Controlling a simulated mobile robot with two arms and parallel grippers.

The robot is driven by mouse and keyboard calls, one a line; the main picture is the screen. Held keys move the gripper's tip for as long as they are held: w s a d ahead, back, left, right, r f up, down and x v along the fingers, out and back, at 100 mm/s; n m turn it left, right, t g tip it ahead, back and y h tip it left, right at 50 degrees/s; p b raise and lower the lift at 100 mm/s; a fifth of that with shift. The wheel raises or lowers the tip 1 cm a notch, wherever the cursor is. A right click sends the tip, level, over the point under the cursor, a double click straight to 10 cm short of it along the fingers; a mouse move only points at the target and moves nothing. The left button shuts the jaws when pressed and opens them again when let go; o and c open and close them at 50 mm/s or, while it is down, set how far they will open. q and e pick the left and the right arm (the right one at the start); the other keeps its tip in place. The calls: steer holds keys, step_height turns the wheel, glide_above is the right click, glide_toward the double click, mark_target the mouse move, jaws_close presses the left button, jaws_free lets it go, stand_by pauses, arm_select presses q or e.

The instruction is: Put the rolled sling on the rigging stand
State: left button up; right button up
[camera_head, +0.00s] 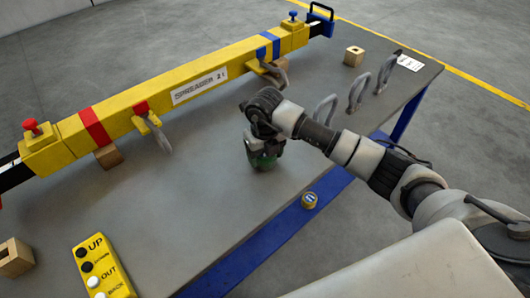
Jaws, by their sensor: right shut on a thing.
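The rigging stand (190,222) is a long grey table with a blue front rail and blue legs. My right gripper (263,156) points down over the middle of its top, in front of the yellow spreader beam. It is shut on a green rolled thing, which looks like the rolled sling (264,163). The gripper hides much of the sling. The sling is at or just above the grey top; I cannot tell whether it touches. My left gripper is not in view.
The yellow spreader beam (180,75) lies along the back on wooden blocks. Grey shackles (359,92) and a wooden block (354,56) stand at the right.

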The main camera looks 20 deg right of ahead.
steer(key=shift+f, duration=0.1)
steer(key=shift+f, duration=0.15)
steer(key=o, duration=1)
steer(key=shift+r, duration=0.3)
step_height(320, 180, up, 12)
steer(key=shift+f+b, duration=0.15)
steer(key=shift+b, duration=0.5)
